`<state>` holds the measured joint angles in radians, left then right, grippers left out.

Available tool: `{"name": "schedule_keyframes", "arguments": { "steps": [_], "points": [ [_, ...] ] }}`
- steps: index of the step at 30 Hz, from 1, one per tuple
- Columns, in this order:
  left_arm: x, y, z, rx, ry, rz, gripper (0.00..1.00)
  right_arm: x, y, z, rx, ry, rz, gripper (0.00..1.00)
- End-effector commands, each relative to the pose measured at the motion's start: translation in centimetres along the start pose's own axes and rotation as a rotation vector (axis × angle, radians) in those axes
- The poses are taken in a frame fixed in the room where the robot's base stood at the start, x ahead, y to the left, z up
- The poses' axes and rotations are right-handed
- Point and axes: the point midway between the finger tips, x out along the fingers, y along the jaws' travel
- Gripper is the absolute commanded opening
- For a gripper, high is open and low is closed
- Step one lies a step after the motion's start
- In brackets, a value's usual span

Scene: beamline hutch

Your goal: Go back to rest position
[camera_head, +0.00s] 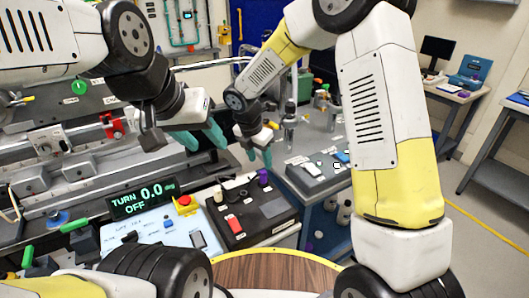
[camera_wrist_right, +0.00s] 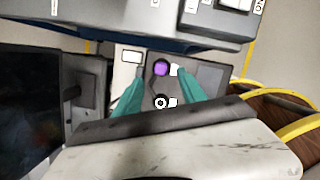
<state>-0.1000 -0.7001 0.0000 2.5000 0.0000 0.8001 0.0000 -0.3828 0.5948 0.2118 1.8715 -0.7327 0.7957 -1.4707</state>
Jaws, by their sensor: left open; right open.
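My left gripper (camera_head: 205,138) hangs in the upper left of the head view, with teal fingers pointing down to the right over the bench equipment. It is open and I see nothing held.
A black display (camera_head: 142,198) reads TURN OFF 0.0. Floor shows at far right.

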Motion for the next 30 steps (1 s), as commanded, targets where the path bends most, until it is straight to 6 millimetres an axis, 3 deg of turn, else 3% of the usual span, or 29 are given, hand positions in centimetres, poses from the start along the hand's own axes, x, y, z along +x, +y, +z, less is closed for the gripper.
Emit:
{"name": "schedule_keyframes", "arguments": {
  "steps": [5, 12, 16, 23, 30],
  "points": [
    [0.0, 0.0, 0.0, 0.0, 0.0, 0.0, 0.45, -2.4, -1.5, 1.1, 0.112, -0.003, 0.012, 0.48],
    [0.0, 0.0, 0.0, 0.0, 0.0, 0.0, 0.45, -8.9, -8.0, 3.8, 0.603, 0.014, 0.06, 0.48],
    [0.0, 0.0, 0.0, 0.0, 0.0, 0.0, 0.45, -12.1, -11.9, 4.3, 0.898, 0.041, 0.093, 0.48],
    [0.0, 0.0, 0.0, 0.0, 0.0, 0.0, 0.45, -16.8, -18.6, 3.7, 1.418, 0.121, 0.16, 0.48],
    [0.0, 0.0, 0.0, 0.0, 0.0, 0.0, 0.45, -20.3, -24.5, 1.3, 1.945, 0.267, 0.233, 0.48]
  ]
}}
